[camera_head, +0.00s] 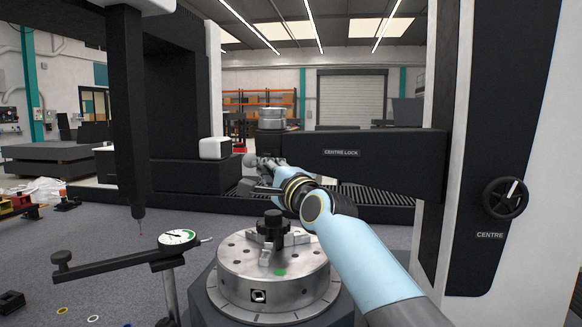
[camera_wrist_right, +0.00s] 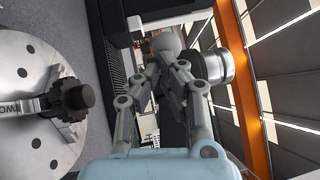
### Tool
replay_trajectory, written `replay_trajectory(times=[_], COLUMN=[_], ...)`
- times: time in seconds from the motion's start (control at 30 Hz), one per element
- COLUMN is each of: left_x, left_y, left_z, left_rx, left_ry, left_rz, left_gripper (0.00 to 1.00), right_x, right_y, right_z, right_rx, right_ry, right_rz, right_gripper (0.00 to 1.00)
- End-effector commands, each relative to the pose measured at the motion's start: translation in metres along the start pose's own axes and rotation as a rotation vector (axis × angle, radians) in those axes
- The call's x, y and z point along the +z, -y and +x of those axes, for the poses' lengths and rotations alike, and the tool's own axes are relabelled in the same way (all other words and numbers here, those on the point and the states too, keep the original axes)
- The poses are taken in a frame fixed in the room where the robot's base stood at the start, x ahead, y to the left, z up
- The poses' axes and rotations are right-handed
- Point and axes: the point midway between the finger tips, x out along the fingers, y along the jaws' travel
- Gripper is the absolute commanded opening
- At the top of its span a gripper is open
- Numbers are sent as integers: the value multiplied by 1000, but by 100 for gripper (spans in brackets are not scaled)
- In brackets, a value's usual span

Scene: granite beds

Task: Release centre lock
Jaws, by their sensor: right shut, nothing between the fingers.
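The black horizontal arm (camera_head: 370,172) carries a plate reading CENTRE LOCK (camera_head: 341,153). A silver cylindrical part (camera_head: 272,118) stands at its left end and also shows in the right wrist view (camera_wrist_right: 217,66). A grey ball-shaped knob (camera_wrist_right: 167,43) shows just beyond my right fingertips in the wrist view; in the head view it (camera_head: 250,160) is by the arm's left end. My right gripper (camera_head: 266,168) is shut and empty, close to this knob. Whether they touch I cannot tell. The fingers partly hide the area below the arm's end. My left gripper is not in view.
A round metal table (camera_head: 270,292) with a black-knobbed clamp (camera_head: 273,225) stands below. A handwheel marked CENTRE (camera_head: 505,198) is on the right-hand column.

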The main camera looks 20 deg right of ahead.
Motion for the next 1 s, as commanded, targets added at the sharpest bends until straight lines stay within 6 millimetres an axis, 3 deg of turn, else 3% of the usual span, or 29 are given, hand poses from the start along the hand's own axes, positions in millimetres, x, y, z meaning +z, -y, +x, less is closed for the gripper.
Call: replay_trajectory(times=[0.4,1.0], left_x=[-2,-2], left_y=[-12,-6], left_z=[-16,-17], left_rx=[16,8], left_ry=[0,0], left_rz=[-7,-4], left_gripper=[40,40], right_x=[23,34], right_y=[-4,-10], right_z=[19,40], right_rx=[0,-1], right_ry=[3,2], right_rz=[1,1], right_gripper=[0,0])
